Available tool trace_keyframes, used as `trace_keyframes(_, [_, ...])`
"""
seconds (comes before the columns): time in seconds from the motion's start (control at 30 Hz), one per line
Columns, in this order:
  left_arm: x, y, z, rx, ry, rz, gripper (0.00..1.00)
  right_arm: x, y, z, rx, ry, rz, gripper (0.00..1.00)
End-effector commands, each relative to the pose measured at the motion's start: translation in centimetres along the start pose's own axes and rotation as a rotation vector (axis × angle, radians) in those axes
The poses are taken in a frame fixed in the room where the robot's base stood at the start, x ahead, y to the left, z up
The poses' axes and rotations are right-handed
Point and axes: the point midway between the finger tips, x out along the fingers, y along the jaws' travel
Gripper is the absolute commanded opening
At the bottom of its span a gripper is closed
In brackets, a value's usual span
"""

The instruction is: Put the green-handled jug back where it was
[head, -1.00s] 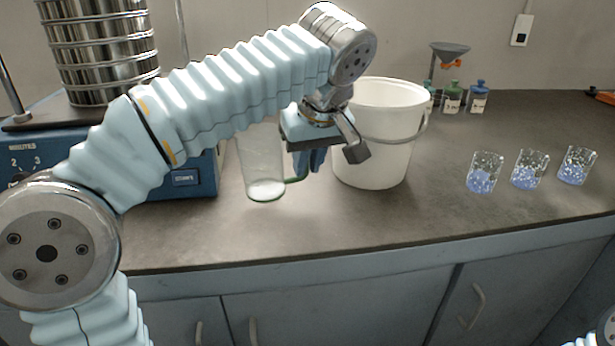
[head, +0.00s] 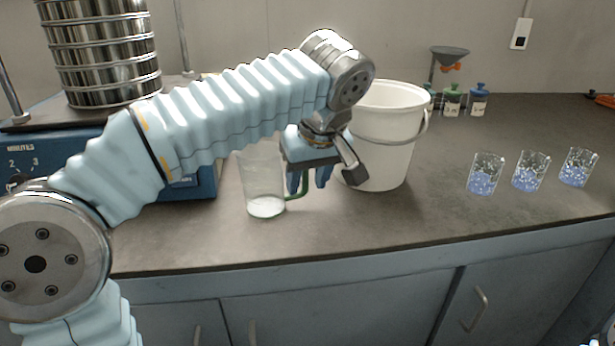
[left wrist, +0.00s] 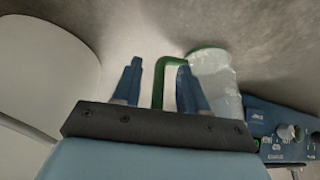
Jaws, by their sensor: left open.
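The clear jug with a green handle (head: 263,180) stands upright on the bench, in front of the blue sieve shaker and left of the white bucket. Its base looks pale, with a green rim. My left gripper (head: 307,187) is open at the jug's right side, by the green handle (head: 298,193). In the left wrist view, the green handle (left wrist: 159,88) lies between the two blue fingers of my left gripper (left wrist: 160,75), with gaps on both sides. The jug body (left wrist: 214,80) is just beyond the right finger. My right gripper is not in view.
The white bucket (head: 385,150) stands close to the right of my left gripper. The sieve shaker (head: 185,178) with its metal sieve stack (head: 103,55) is at left. Several small bottles and a funnel stand behind. Three beakers with blue contents (head: 485,175) are at right. The bench front is clear.

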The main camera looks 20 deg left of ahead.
Motion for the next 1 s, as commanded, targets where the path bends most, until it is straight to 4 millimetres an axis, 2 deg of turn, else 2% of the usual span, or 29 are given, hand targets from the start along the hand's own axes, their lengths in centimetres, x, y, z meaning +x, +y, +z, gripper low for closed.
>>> trace_keyframes(0.17, [-2.0, 0.1, -0.1, 0.001, 0.002, 0.003, 0.43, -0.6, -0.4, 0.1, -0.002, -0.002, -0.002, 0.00])
trace_keyframes(0.4, [-7.7, 0.1, -0.2, 0.002, 0.002, 0.004, 0.43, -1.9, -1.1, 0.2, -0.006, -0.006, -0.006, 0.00])
trace_keyframes(0.6, [-11.2, 0.1, -0.1, 0.001, 0.000, 0.002, 0.43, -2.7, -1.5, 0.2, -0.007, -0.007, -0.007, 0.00])
trace_keyframes(0.77, [-12.2, 0.0, -0.1, 0.001, 0.001, 0.001, 0.43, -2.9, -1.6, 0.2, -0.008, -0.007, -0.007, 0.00])
trace_keyframes(1.0, [-12.2, 0.0, -0.1, 0.000, 0.000, 0.000, 0.43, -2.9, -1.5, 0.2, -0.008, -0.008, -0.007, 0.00])
